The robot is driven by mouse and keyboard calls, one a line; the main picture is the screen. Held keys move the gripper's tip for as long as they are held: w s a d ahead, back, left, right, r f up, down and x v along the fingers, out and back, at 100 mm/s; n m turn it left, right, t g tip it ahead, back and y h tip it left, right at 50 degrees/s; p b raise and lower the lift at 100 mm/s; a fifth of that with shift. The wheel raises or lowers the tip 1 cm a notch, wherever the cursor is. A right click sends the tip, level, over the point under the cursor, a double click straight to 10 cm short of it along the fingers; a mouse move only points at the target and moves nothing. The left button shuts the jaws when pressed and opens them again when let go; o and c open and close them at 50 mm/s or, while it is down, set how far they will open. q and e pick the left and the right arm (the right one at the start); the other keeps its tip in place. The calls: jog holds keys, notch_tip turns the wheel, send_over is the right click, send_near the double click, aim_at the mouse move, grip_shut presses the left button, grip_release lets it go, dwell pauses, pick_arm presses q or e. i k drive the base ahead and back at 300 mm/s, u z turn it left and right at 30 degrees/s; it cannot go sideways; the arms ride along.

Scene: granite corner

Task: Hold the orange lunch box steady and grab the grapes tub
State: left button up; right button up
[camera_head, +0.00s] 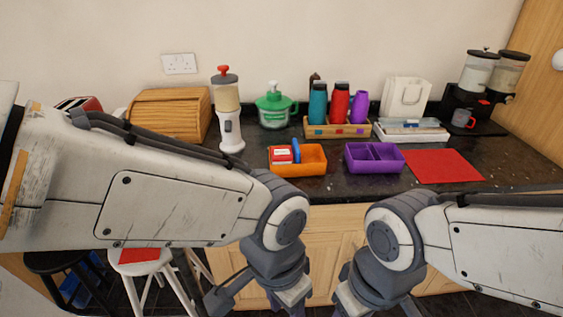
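The orange lunch box (312,160) sits near the counter's front edge, left of centre. In its left part is a small red tub with a white label (281,154), beside an upright blue piece (296,150). The label is too small to read, so I cannot tell whether this is the grapes tub. My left gripper (252,303) and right gripper (366,303) hang low in front of the counter, well short of the box. Their fingertips are at or below the lower picture edge, so their opening is unclear.
A purple divided box (375,168) stands right of the orange box, then a red mat (443,166). Behind are a wooden caddy with bottles (336,131), a green-lidded container (274,108) and a tall white grinder (230,128). Stools (140,268) stand at lower left.

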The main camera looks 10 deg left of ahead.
aim_at(280, 156)
jog(key=u, duration=0.05)
jog(key=k, duration=0.65)
jog(key=z, duration=0.7)
jog(key=i, duration=1.5)
jog(key=u, duration=0.7)
jog(key=i, duration=0.7)
jog(key=u, duration=0.8)
